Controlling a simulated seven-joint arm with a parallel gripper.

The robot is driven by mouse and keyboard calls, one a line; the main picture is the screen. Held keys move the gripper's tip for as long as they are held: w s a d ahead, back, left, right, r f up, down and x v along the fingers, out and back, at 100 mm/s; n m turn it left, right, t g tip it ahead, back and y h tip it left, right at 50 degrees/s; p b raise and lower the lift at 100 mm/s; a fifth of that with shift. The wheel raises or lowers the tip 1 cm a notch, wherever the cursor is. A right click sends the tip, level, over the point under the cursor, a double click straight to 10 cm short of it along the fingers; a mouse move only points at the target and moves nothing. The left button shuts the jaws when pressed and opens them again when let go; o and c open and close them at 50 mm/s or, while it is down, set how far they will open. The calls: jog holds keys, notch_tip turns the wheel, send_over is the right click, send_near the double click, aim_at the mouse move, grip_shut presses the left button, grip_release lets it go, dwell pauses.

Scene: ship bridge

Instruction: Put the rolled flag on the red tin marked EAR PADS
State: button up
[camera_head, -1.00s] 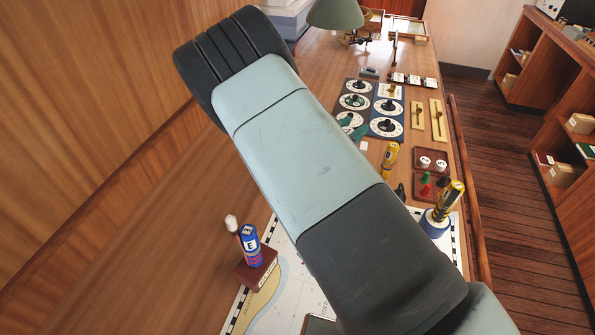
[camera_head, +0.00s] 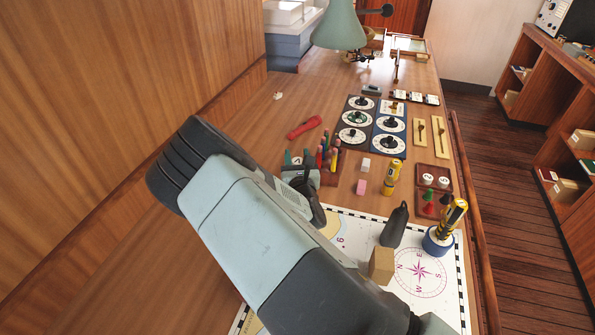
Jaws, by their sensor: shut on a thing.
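My gripper (camera_head: 298,158) points away from the camera near the middle of the desk, with its teal fingertips close together. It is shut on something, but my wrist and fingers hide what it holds. I cannot make out the rolled flag for certain. A red, narrow roll-like thing (camera_head: 304,128) shows just beyond the fingertips; I cannot tell what it is. No lettering EAR PADS is readable, and I cannot pick out the red tin; my arm covers much of the near desk.
A red holder with pens (camera_head: 329,160) stands just right of my gripper. A yellow torch (camera_head: 392,177), a dark tapered thing (camera_head: 395,225), a wooden block (camera_head: 381,266) and a blue-based yellow tool (camera_head: 444,232) stand to the right. A green lamp (camera_head: 339,27) is at the back.

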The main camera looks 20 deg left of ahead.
jog(key=shift+f, duration=2.15)
jog(key=shift+f, duration=0.1)
jog(key=o, duration=1)
jog(key=shift+o, duration=0.2)
